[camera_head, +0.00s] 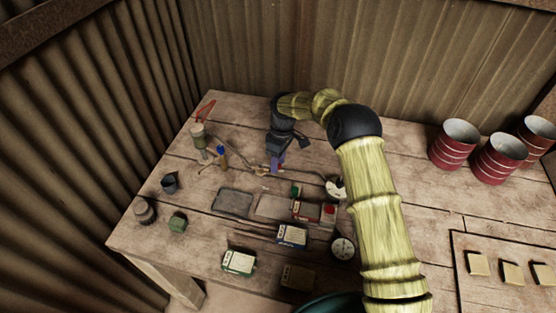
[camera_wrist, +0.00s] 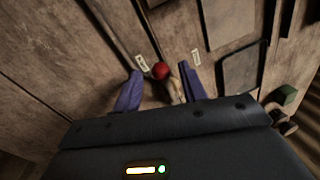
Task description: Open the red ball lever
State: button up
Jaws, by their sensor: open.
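The red ball (camera_wrist: 160,71) of the lever shows in the wrist view, between and slightly beyond my two blue fingertips. A pale, brass-coloured piece (camera_wrist: 176,90) runs from near the ball back between the fingers. My gripper (camera_wrist: 159,73) is open, with a gap on both sides of the ball and nothing held. In the head view my gripper (camera_head: 277,165) points down over the middle of the bench, close to brass fittings (camera_head: 261,171). I cannot pick out the ball there; my gripper probably hides it.
On the wooden bench (camera_head: 420,210) are a grey plate (camera_head: 232,203), a red-buttoned box (camera_head: 308,211), a gauge (camera_head: 343,248) and a valve with a red handle (camera_head: 198,134). Red cans (camera_head: 453,146) stand at the right.

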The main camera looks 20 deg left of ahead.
jog(key=w+r, duration=0.1)
jog(key=r, duration=0.7)
jog(key=w+r+b, duration=0.1)
jog(key=w+r, duration=0.1)
jog(key=r, duration=0.7)
jog(key=shift+w+d, duration=0.25)
jog(key=s+d+r+m+t, duration=0.1)
jog(key=s+d+m, duration=0.25)
jog(key=d, duration=0.65)
jog(key=s+d+m+t, duration=0.25)
jog(key=d+m, duration=0.25)
jog(key=d, duration=0.4)
jog(key=s+d+f+m+t, duration=0.1)
jog(key=s+d+f+m, duration=0.2)
jog(key=s+d+m, duration=0.5)
jog(key=s+d, duration=0.7)
jog(key=s, duration=0.4)
jog(key=shift+s, duration=0.2)
